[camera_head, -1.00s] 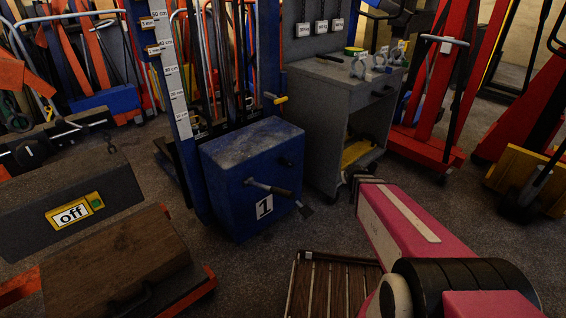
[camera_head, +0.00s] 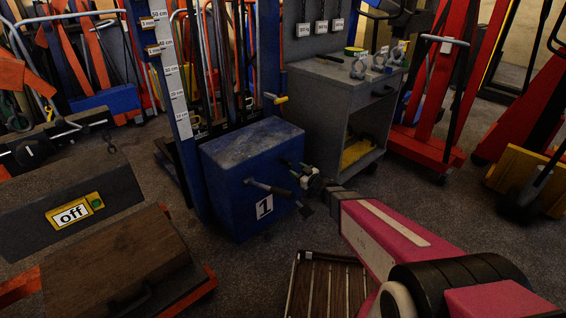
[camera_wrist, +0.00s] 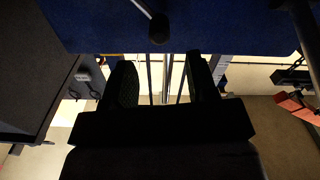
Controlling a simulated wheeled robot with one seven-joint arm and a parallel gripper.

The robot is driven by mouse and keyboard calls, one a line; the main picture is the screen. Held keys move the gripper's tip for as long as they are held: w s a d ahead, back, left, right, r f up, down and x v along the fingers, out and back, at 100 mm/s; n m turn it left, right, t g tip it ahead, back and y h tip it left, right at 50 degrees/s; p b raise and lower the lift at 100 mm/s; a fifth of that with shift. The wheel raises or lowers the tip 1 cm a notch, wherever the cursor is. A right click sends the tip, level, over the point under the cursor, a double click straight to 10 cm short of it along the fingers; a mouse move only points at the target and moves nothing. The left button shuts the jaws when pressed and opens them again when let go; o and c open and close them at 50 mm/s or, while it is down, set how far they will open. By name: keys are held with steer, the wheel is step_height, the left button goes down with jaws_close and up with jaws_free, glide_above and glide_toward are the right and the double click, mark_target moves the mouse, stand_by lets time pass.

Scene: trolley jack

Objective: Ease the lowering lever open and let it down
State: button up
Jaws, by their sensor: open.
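The blue jack unit (camera_head: 240,165) with the label "1" stands in the middle of the head view. A lever with a black grip (camera_head: 268,188) sticks out from its front. I cannot tell for sure which is the lowering lever. My gripper (camera_head: 300,175) is open and empty, close in front of the face, just right of the lever grip. In the wrist view, a rod with a black end (camera_wrist: 158,28) lies against the blue body, beyond my open fingers (camera_wrist: 161,64), apparently untouched.
A grey cabinet (camera_head: 335,85) with clamps on top stands right behind the unit. A scaled mast (camera_head: 176,85) rises at its left. A slatted wooden board (camera_head: 325,285) lies on the floor below my arm.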

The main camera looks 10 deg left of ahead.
mark_target(283, 161)
steer(key=x, duration=1)
steer(key=shift+w, duration=0.1)
jaws_close()
